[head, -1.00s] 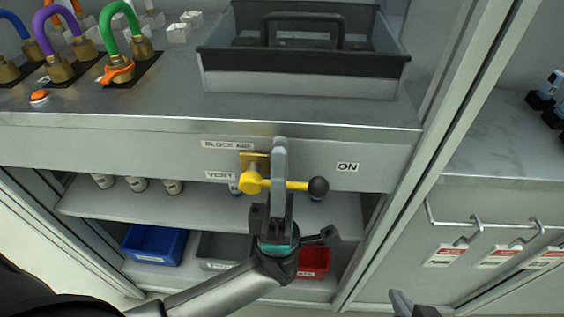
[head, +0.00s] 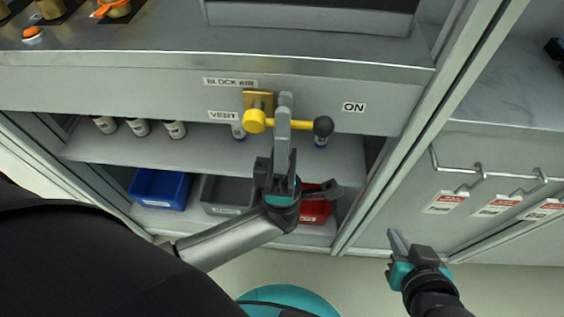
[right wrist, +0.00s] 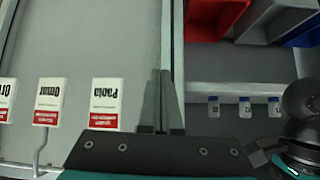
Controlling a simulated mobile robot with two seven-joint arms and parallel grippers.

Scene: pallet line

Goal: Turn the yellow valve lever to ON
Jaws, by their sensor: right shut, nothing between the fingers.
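The VENT label (head: 223,115) is left of the hub. My left gripper (head: 285,105) points up at the lever, its fingers crossing in front of the bar between hub and knob. I cannot tell whether they grip it. My right gripper (head: 398,241) is shut and empty, low at the right, away from the lever; its fingers show in the right wrist view (right wrist: 161,100).
Below the valve panel, a shelf holds several small bottles (head: 138,127). Blue (head: 160,188), grey (head: 222,194) and red (head: 314,211) bins stand lower. A cabinet post (head: 425,130) stands right of the panel. Name tags (head: 497,205) hang on hooks at the right.

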